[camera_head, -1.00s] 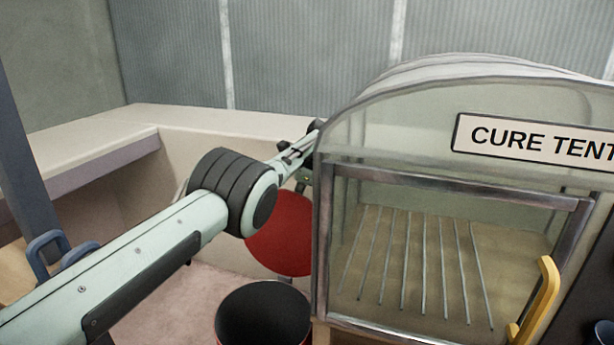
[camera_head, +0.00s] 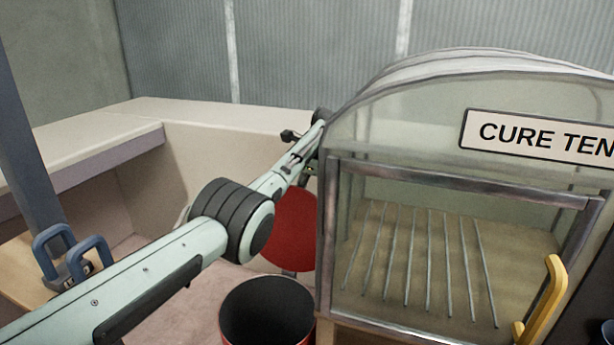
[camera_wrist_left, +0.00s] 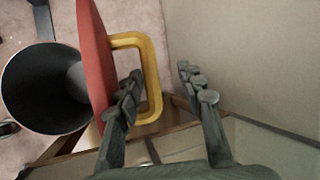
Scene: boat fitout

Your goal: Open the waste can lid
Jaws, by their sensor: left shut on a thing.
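The waste can (camera_head: 268,312) stands on the floor with its round, dark mouth uncovered. Its red lid (camera_head: 291,232) stands steeply tilted up behind the mouth, partly covered by my left arm and the cure tent. In the left wrist view the can's open mouth (camera_wrist_left: 40,90) is at left, and the red lid (camera_wrist_left: 94,60) is seen nearly edge-on beside it. A yellow loop handle (camera_wrist_left: 154,75) sticks out from the lid. My right gripper is not in view.
A clear cure tent (camera_head: 335,270) with a rod rack inside and a yellow door handle (camera_head: 545,300) stands close right of the can and left wrist. A pale bench (camera_head: 210,115) runs behind. Blue handles (camera_head: 88,255) stand at left. Some pink floor is free.

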